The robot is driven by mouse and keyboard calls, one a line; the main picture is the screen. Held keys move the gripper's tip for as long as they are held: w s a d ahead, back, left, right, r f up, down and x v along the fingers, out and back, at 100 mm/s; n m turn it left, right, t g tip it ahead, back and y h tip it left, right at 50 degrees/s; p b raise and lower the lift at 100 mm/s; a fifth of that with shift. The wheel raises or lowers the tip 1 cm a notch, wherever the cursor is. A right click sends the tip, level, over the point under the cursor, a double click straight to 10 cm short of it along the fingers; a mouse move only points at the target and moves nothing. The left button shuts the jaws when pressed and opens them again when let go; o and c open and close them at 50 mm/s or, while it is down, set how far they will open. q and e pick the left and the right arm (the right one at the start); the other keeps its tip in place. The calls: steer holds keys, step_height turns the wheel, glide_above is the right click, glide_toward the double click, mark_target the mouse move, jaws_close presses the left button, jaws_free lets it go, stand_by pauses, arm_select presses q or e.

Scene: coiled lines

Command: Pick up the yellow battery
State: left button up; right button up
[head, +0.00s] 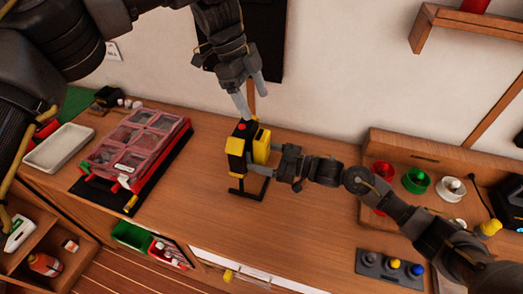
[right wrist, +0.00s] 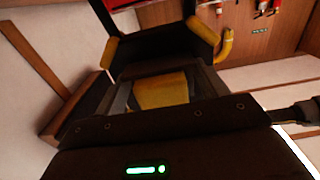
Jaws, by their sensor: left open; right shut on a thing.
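A yellow block, which looks like the yellow battery (head: 262,146), is on the right side of a black-and-yellow device (head: 237,152) with a red top and a black foot on the workbench. I cannot tell whether block and device are joined. My right gripper (head: 262,160) reaches in from the right and is shut on the yellow block. In the right wrist view the yellow block (right wrist: 162,92) shows between the fingers, partly hidden by the gripper body. My left gripper (head: 251,99) is open and empty, pointing down just above the device.
A red-rimmed case with clear lids (head: 135,140) and a pale tray (head: 58,147) are at the left of the workbench. Coloured spools (head: 415,181) stand at the right, with a grey button panel (head: 390,268) in front. Bare wood (head: 200,205) lies left of the device.

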mark_target(265, 136)
arm_select(q)
steer(key=d+y, duration=0.1)
steer(key=s+d+f+t+y, duration=0.1)
steer(key=d+n+y, duration=0.1)
steer(key=shift+s+d+f+t+y, duration=0.2)
steer(key=shift+d+f+t+y, duration=0.1)
steer(key=shift+t+y, duration=0.1)
steer(key=shift+a+f, duration=0.1)
steer(key=shift+f, duration=0.1)
step_height(265, 136, down, 6)
steer(key=shift+f, duration=0.25)
steer(key=shift+w+a+f, duration=0.1)
steer(key=shift+f, duration=1.2)
steer(key=shift+a+f, duration=0.1)
steer(key=shift+f, duration=1.2)
steer(key=shift+c, duration=0.2)
steer(key=c, duration=1.2)
